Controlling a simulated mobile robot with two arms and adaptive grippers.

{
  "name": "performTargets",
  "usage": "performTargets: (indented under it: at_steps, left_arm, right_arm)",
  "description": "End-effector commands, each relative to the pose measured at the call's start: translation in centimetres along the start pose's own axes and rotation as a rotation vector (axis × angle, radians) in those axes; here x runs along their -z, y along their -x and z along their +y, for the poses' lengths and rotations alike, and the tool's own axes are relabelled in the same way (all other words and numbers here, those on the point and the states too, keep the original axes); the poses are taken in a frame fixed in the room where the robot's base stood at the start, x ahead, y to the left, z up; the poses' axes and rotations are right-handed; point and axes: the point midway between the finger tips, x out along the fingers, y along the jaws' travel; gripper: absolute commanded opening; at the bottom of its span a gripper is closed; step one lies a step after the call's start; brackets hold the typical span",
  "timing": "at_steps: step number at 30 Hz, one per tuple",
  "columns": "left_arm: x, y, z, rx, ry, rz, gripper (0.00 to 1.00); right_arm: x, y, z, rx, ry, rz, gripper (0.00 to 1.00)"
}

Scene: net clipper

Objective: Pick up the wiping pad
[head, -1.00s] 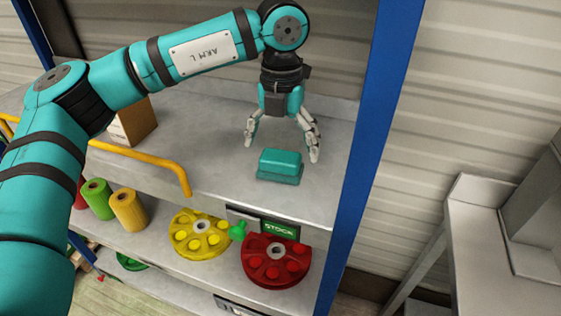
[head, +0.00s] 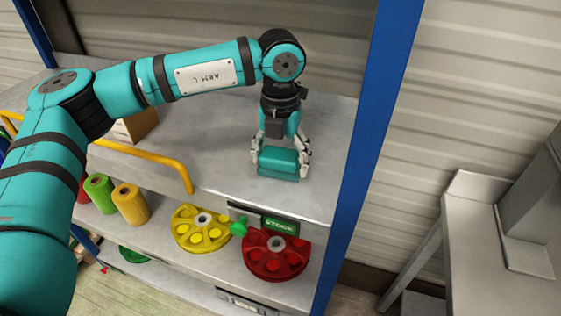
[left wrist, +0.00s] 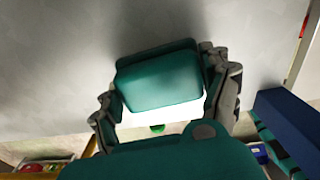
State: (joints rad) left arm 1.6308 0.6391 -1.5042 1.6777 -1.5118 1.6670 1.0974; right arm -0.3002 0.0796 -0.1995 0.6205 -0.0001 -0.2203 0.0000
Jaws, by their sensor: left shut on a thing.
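The wiping pad (head: 278,161) is a teal block with a wider rim at its base. It rests on the grey upper shelf (head: 215,165), close to the front edge. My left gripper (head: 280,158) points down over it with its fingers on either side, shut on the pad. In the left wrist view, the pad (left wrist: 160,82) sits between the two fingers (left wrist: 167,95), which touch its sides. I cannot tell any gap between the pad and the shelf. My right gripper is not in view.
A cardboard box (head: 135,124) stands behind my left arm. A yellow rail (head: 150,157) runs along the shelf's front left. The lower shelf holds a yellow wheel (head: 202,228), a red wheel (head: 275,255) and green and yellow rolls (head: 131,204). A blue post (head: 365,150) stands close at right.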

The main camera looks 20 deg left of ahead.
Motion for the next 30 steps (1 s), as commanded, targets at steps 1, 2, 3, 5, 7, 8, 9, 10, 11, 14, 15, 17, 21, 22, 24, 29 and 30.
performTargets:
  at_steps: [1,2,3,5,7,8,9,10,11,14,15,17,21,22,24,29,30]
  left_arm:
    - [0.0,0.0,0.0,0.0,0.0,0.0,0.48]
    - [0.0,0.0,0.0,0.0,0.0,0.0,0.48]
    - [0.0,0.0,0.0,0.0,0.0,0.0,0.48]
    - [0.0,0.1,0.0,0.0,0.0,-0.001,0.48]
    - [-0.1,0.3,0.0,0.0,0.0,-0.002,0.47]
    - [-0.1,0.6,0.0,0.0,0.0,-0.003,0.47]
    - [-0.1,1.0,0.0,0.001,0.0,-0.004,0.47]
    - [-0.1,1.4,-0.1,0.002,0.0,-0.004,0.47]
    - [-0.1,1.9,-0.1,0.002,0.0,-0.004,0.48]
    - [-0.1,3.9,-0.1,0.003,0.0,-0.005,0.48]
    - [-0.1,4.8,-0.1,0.001,-0.001,-0.006,0.48]
    - [-0.1,6.0,-0.1,0.002,0.0,-0.004,0.47]
    - [-0.1,8.4,-0.1,0.001,0.0,-0.003,0.47]
    - [-0.1,8.8,-0.1,0.001,-0.001,-0.002,0.47]
    - [-0.1,9.5,-0.1,0.0,0.0,-0.002,0.47]
    - [0.0,10.1,0.0,-0.001,-0.001,0.0,0.47]
    - [0.0,10.1,0.0,0.0,-0.001,0.0,0.47]
  right_arm:
    - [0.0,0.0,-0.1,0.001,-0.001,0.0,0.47]
    - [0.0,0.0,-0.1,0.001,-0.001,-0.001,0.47]
    - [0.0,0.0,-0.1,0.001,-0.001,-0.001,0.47]
    - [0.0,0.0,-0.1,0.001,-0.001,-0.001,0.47]
    - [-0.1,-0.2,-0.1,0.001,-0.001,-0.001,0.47]
    - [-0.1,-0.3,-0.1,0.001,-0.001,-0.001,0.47]
    - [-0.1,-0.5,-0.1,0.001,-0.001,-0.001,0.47]
    - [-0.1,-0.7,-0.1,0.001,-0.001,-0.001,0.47]
    - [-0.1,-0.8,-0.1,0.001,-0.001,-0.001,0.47]
    - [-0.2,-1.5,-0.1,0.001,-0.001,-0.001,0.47]
    - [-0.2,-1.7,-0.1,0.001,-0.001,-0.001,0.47]
    - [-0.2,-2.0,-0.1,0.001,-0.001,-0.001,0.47]
    - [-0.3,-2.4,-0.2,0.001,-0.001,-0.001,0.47]
    - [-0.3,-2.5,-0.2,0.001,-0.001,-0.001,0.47]
    - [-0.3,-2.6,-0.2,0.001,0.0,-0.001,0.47]
    - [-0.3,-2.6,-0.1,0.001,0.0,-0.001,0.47]
    - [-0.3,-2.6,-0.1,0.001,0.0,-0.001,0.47]
